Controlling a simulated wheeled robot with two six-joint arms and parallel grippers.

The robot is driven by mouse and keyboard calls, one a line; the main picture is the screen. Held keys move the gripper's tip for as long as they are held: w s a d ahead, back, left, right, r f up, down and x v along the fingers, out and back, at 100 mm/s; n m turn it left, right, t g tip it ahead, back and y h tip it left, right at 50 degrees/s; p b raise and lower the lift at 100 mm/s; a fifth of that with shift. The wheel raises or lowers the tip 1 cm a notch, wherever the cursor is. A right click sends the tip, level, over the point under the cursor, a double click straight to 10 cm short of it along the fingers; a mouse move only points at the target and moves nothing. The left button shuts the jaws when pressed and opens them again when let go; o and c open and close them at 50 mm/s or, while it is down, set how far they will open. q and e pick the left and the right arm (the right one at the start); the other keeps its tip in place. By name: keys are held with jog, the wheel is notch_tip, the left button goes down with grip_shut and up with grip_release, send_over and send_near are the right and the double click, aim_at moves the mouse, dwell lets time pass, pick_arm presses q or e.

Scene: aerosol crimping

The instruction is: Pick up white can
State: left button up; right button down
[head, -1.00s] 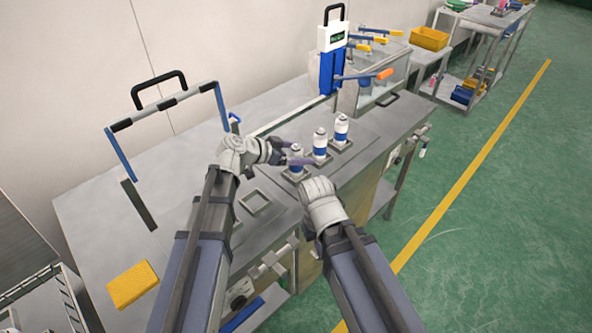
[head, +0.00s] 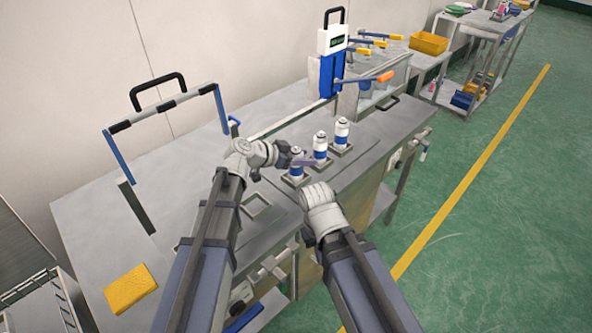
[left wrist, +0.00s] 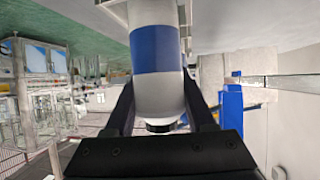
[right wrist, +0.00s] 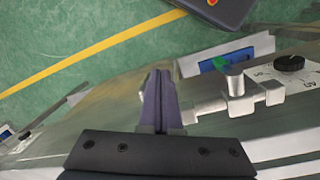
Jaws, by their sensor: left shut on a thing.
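Three white cans with blue bands stand upright in a row on square holders on the metal table. The nearest white can (head: 296,166) is at my left gripper (head: 290,160), whose fingers are shut on it. In the left wrist view this can (left wrist: 157,50) fills the space between the two fingers (left wrist: 158,105). The middle can (head: 320,146) and the far can (head: 341,133) stand free behind it. My right gripper is low at the table's front edge, its fingers hidden in the head view. In the right wrist view its fingers (right wrist: 160,100) are together with nothing between them.
A blue and white device with an orange-tipped lever (head: 385,76) stands behind the cans. A yellow block (head: 130,289) lies at the table's left. An empty square holder (head: 256,205) is left of the cans. Valve fittings (right wrist: 235,90) are close to my right gripper.

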pick_arm(q)
grip_shut()
jog(key=shift+r, duration=0.15)
notch_tip(320, 180, up, 10)
jog(key=p, duration=1)
